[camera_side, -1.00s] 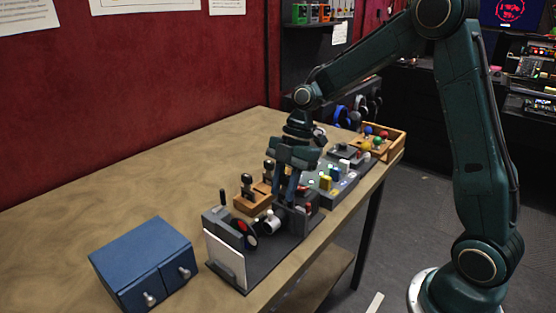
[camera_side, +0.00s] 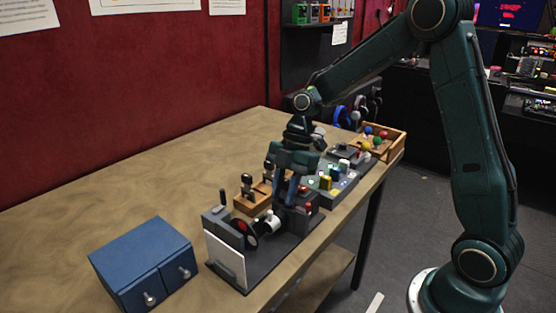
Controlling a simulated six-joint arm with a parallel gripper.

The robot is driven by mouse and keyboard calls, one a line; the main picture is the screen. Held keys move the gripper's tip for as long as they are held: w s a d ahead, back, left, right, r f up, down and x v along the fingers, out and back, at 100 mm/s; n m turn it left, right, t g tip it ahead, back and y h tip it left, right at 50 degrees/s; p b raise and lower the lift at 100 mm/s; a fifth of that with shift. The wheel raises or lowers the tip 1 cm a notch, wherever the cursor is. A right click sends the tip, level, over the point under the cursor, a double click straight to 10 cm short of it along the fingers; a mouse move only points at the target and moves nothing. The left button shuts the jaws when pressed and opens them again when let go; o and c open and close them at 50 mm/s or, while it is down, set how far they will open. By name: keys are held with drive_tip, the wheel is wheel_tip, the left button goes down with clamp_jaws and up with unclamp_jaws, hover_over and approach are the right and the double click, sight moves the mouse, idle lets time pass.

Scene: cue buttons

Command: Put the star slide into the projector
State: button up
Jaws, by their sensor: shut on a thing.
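My gripper (camera_side: 281,201) points down over the grey projector unit at the table's near edge. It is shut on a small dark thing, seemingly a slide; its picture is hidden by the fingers. The projector (camera_side: 268,258) has a dark base, a white upright panel (camera_side: 226,259), a dark disc with red (camera_side: 245,231) and a white cylinder (camera_side: 271,221). I cannot tell whether the held thing touches the projector. A wooden rack (camera_side: 250,205) behind it holds knob-handled pieces (camera_side: 247,185); their pictures are too small to read.
A blue two-drawer cabinet (camera_side: 145,262) stands at the left front. To the right are a panel with coloured buttons (camera_side: 334,183) and a wooden tray with coloured balls (camera_side: 390,148). The table's left and back are clear. A monitor (camera_side: 512,14) hangs at top right.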

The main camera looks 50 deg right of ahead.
drive_tip(key=shift+f, duration=0.8)
drive_tip(key=o, duration=1.1)
drive_tip(key=shift+c, duration=0.2)
drive_tip(key=shift+o, duration=0.3)
drive_tip(key=shift+s, duration=0.1)
drive_tip(key=shift+r, duration=3.55)
